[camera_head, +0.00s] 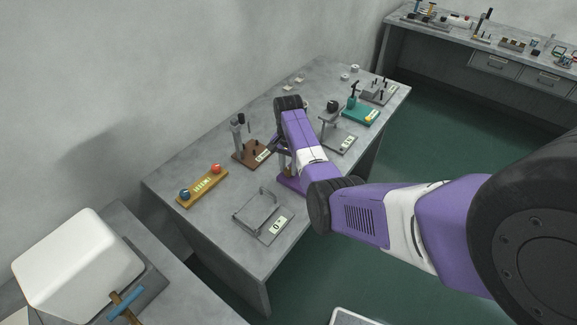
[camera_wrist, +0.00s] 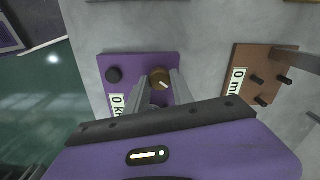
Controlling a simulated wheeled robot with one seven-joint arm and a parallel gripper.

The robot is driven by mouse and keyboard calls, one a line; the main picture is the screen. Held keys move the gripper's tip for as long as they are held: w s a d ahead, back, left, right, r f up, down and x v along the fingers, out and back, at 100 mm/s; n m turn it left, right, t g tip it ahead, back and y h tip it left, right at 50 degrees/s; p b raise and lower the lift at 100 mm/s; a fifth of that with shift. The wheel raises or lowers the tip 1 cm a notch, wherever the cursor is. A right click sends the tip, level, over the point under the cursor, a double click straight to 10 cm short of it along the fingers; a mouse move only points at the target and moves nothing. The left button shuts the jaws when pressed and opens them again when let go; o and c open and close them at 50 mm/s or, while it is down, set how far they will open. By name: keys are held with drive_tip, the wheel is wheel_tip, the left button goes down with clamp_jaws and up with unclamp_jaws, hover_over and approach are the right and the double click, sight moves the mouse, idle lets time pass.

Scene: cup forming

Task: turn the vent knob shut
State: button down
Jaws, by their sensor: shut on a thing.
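The purple fixture (camera_wrist: 130,64) stands on the bench in the wrist view. A brass knob (camera_wrist: 158,75) with a pale pointer mark sits on its right part and a black knob (camera_wrist: 114,75) on its left. My gripper (camera_wrist: 161,79) reaches over the fixture, with one finger on each side of the brass knob, shut on it. A white label on the fixture is partly hidden by my gripper's body. In the head view the purple fixture (camera_head: 291,184) is mostly hidden behind my arm, and the knobs cannot be made out.
A brown fixture (camera_wrist: 250,75) with black pegs stands close on the right in the wrist view.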

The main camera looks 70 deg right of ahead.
sight(288, 169)
drive_tip(key=n, duration=0.3)
drive_tip(key=shift+n, duration=2.3)
drive_tip(key=shift+w, duration=0.1)
drive_tip(key=c, duration=1.1)
unclamp_jaws()
drive_tip(key=shift+r+b, duration=0.6)
drive_tip(key=shift+r, duration=3.35)
